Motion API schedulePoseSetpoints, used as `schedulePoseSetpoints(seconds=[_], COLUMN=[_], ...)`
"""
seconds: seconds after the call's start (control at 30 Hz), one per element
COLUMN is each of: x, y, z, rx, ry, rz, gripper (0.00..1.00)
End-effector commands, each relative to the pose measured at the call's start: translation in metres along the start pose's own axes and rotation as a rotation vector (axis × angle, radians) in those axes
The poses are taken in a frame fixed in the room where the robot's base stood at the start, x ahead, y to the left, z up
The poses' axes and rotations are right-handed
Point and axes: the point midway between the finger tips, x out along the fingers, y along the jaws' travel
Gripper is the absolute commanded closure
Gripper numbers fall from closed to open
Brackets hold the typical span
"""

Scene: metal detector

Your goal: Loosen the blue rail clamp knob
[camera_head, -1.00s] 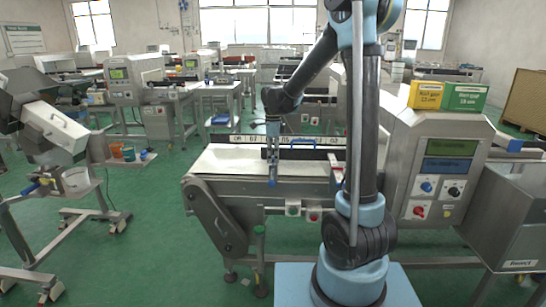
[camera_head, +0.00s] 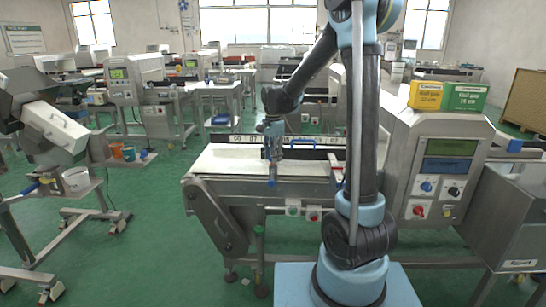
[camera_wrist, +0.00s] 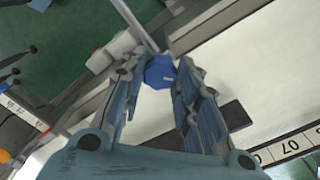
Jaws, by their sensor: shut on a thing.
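The blue rail clamp knob (camera_wrist: 160,72) sits between my fingertips in the wrist view, its faceted top with a pale mark showing. In the head view the blue knob (camera_head: 272,182) shows just under the fingertips, at the front edge of the conveyor. My gripper (camera_wrist: 160,68) is shut on the knob, one finger on each side. In the head view my gripper (camera_head: 272,170) points down over the white belt (camera_head: 225,160). The clamp below the knob is mostly hidden.
A numbered strip (camera_head: 245,139) runs along the belt's back edge. Green and red push buttons (camera_head: 303,213) sit on the front just right of the knob. The detector housing (camera_head: 430,165) stands to the right, with yellow and green boxes (camera_head: 448,96) on top.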

Motion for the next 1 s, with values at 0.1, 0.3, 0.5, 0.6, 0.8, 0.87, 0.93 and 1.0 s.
schedulePoseSetpoints(seconds=[0.1,0.3,0.5,0.6,0.8,0.87,0.93,1.0], x=[-0.0006,-0.0007,-0.0007,-0.0007,-0.0006,-0.0006,-0.0006,-0.0006], y=[-0.0021,-0.0023,-0.0023,-0.0023,-0.0022,-0.0022,-0.0021,-0.0021], z=[-0.0017,-0.0019,-0.0019,-0.0019,-0.0018,-0.0018,-0.0018,-0.0018], rx=[-0.11,-0.299,-0.489,-0.584,-0.77,-0.821,-0.878,-0.931], ry=[0.003,0.004,0.004,0.004,0.004,0.004,0.005,0.005], rz=[-0.004,-0.003,-0.003,-0.003,-0.003,-0.002,-0.002,-0.002], gripper=[0.95,0.95,0.94,0.94,0.94,0.94,0.94,0.94])
